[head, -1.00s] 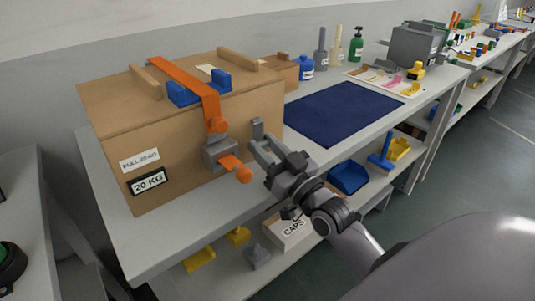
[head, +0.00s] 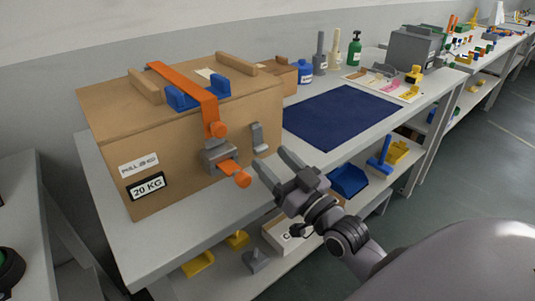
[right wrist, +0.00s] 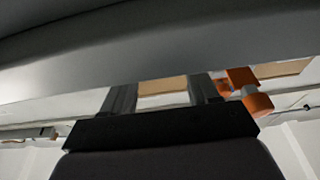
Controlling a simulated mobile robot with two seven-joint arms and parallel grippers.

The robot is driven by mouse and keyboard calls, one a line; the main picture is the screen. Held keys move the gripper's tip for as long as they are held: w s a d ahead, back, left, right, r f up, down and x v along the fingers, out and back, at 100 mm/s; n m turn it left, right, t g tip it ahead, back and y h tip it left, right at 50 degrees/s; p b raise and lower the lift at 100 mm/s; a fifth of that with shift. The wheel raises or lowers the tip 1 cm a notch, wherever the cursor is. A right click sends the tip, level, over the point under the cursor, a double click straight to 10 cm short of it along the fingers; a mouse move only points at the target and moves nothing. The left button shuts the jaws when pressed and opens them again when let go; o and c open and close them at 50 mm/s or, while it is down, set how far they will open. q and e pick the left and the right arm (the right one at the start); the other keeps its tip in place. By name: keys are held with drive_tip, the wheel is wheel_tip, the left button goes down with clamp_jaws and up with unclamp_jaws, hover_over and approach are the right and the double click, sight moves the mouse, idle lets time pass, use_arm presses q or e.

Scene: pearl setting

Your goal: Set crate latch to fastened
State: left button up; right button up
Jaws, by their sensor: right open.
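The crate (head: 190,160) is a large brown box on the workbench at left. Below is a grey latch body (head: 217,155) with an orange lever (head: 235,174) sticking outward toward the right, round-ended. My right gripper (head: 272,160) is open and empty, just right of the lever and apart from it. In the right wrist view, its fingers (right wrist: 165,95) are spread, with an orange round-ended part (right wrist: 257,103) beside the right finger. My left gripper is out of view.
A blue mat (head: 342,115) lies clear to the right. Bottles and a tray (head: 385,83) stand behind. The lower shelf holds a caps box (head: 285,236) and coloured pieces.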

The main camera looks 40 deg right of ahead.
drive_tip(key=shift+v, duration=1.8)
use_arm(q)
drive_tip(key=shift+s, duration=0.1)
